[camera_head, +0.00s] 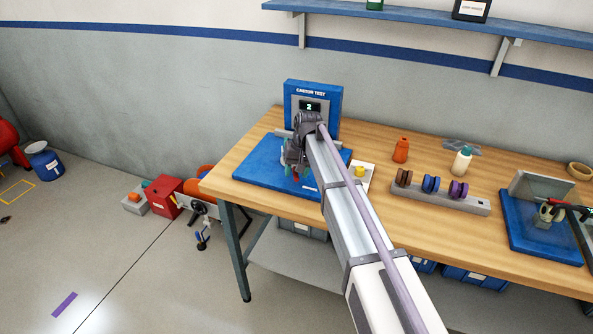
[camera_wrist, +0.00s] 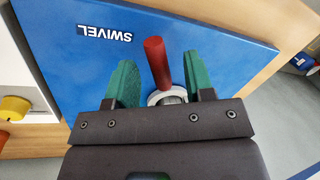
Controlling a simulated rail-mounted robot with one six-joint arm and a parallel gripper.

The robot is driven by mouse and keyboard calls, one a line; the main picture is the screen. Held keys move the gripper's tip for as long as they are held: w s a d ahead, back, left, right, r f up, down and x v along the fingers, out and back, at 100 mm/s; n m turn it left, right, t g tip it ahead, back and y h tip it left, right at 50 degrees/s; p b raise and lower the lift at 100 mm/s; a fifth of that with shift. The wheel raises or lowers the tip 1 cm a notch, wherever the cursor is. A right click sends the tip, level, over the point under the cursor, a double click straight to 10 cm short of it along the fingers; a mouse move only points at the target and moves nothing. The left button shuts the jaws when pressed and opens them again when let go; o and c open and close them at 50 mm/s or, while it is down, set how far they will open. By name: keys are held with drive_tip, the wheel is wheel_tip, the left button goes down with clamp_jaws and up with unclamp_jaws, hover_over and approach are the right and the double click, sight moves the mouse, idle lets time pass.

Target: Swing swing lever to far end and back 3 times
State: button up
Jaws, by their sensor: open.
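The swing lever is a red rod (camera_wrist: 155,60) in the wrist view, rising from a pale round collar (camera_wrist: 165,97) on a blue plate (camera_wrist: 230,50) marked SWIVEL, which reads upside down. My gripper (camera_wrist: 158,68) has its two green fingers apart, one on each side of the red rod. Gaps show between rod and fingers, so it is not gripped. In the head view my gripper (camera_head: 294,165) is over the blue base (camera_head: 255,163) of the CASTER TEST rig (camera_head: 330,93), whose display (camera_head: 310,107) shows 2. My arm hides most of the lever there.
A yellow knob (camera_head: 360,171) on a pale block stands right of the rig. Farther right are an orange bottle (camera_head: 401,150), a white bottle (camera_head: 462,161), a grey holder with coloured wheels (camera_head: 440,199) and another blue fixture (camera_head: 535,235). A wall shelf (camera_head: 400,22) runs above.

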wheel_tip(320, 180, up, 11)
drive_tip(key=d+p, duration=0.2)
drive_tip(key=p, duration=0.8)
drive_tip(key=shift+w+p, duration=0.15)
drive_tip(key=shift+p, duration=0.15)
drive_tip(key=shift+f, duration=0.2)
